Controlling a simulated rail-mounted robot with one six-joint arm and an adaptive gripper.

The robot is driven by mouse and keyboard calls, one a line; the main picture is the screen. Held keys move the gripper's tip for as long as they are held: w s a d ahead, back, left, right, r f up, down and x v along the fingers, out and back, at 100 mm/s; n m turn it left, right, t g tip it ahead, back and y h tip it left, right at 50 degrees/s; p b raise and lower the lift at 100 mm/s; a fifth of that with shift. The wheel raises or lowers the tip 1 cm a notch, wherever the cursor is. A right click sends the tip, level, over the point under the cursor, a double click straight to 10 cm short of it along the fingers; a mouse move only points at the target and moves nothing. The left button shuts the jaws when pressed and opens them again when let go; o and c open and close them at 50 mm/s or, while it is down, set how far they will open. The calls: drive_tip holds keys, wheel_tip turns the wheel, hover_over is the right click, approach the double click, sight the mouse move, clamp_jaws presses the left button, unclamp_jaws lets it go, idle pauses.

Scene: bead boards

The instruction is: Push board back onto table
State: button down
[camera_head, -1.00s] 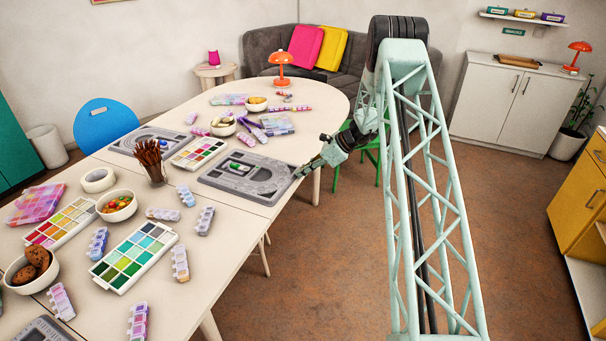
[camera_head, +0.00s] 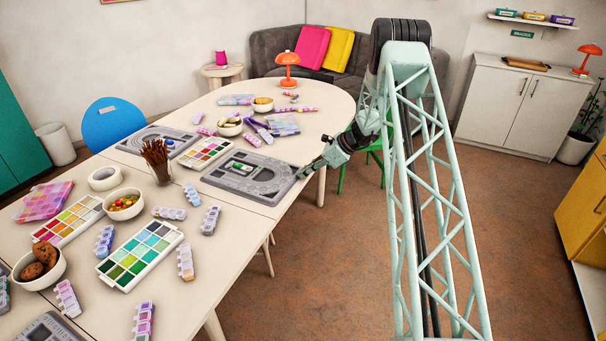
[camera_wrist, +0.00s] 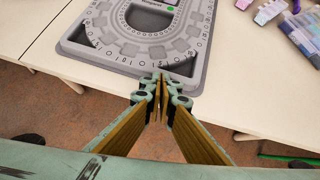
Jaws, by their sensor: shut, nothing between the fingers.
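The grey bead board (camera_head: 222,183) lies flat along the right edge of the white table (camera_head: 262,208), with a few small coloured items in its middle recess. In the wrist view the board (camera_wrist: 88,45) fills the upper middle, its near side close to the table edge. My gripper (camera_head: 300,174) is at the board's right side, low by the table edge. In the wrist view my gripper (camera_wrist: 161,80) is shut and empty, its tips at the board's near rim and seemingly touching it. The fingers hide part of that rim and of the table edge.
A paint-coloured bead tray (camera_head: 205,153) lies just behind the board, and a second grey board (camera_head: 140,142) lies beyond it. A jar of brown sticks (camera_head: 159,168) and bowls stand to the left. Open floor (camera_head: 310,270) lies right of the table.

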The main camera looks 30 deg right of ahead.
drive_tip(key=shift+s+d, duration=0.45)
drive_tip(key=shift+d, duration=0.05)
drive_tip(key=shift+s+d+r, duration=0.15)
drive_tip(key=shift+s+d, duration=0.35)
drive_tip(key=shift+d, duration=0.05)
drive_tip(key=shift+s+d+r, duration=0.15)
drive_tip(key=shift+s+d, duration=0.35)
drive_tip(key=shift+d, duration=0.05)
drive_tip(key=p+v, duration=0.1)
drive_tip(key=v, duration=0.8)
drive_tip(key=shift+p, duration=0.4)
drive_tip(key=shift+s+r, duration=0.1)
